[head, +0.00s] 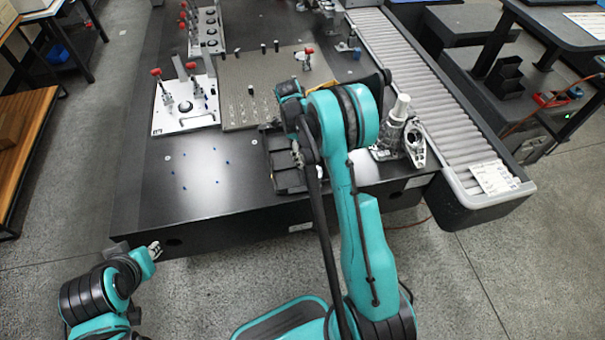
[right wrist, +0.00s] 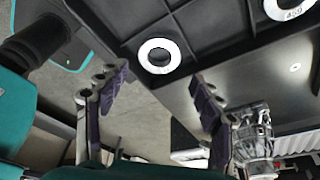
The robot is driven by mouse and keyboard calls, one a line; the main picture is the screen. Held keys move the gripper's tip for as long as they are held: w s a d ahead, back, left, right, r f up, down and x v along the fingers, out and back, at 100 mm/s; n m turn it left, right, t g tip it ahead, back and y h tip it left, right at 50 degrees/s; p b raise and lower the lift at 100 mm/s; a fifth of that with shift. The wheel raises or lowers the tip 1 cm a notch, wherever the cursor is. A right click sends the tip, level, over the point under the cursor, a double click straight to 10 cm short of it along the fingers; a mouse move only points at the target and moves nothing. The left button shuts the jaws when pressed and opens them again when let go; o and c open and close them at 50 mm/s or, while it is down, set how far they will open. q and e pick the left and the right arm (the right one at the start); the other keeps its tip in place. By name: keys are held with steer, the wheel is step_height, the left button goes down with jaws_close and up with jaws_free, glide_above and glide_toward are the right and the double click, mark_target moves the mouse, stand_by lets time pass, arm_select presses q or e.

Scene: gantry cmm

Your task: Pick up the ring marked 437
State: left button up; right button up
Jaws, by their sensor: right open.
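A black tray (right wrist: 215,38) with raised ribs fills the top of the right wrist view. A pale ring (right wrist: 160,56) lies in one of its compartments. A second pale ring (right wrist: 291,9), cut off by the picture's top edge, bears a dark marking too small to read surely. My right gripper (right wrist: 160,84) is open and empty, its two fingers apart below the first ring in the picture. In the head view the tray (head: 291,183) is partly hidden under my right arm. My left gripper (head: 154,250) is low in front of the table; its jaw state is unclear.
A metal casting (head: 392,135) stands right of the tray, near a roller conveyor (head: 415,75). A grey perforated plate (head: 270,85) with pins and a white fixture plate (head: 185,110) lie behind. The black table's front left (head: 210,185) is mostly clear.

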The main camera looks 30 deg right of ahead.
mark_target(314, 176)
steer(key=b+x, duration=0.1)
steer(key=x, duration=0.2)
steer(key=b+x, duration=0.2)
steer(key=x, duration=0.3)
steer(key=shift+r, duration=0.15)
steer(key=c, duration=1.2)
steer(key=shift+r, duration=0.1)
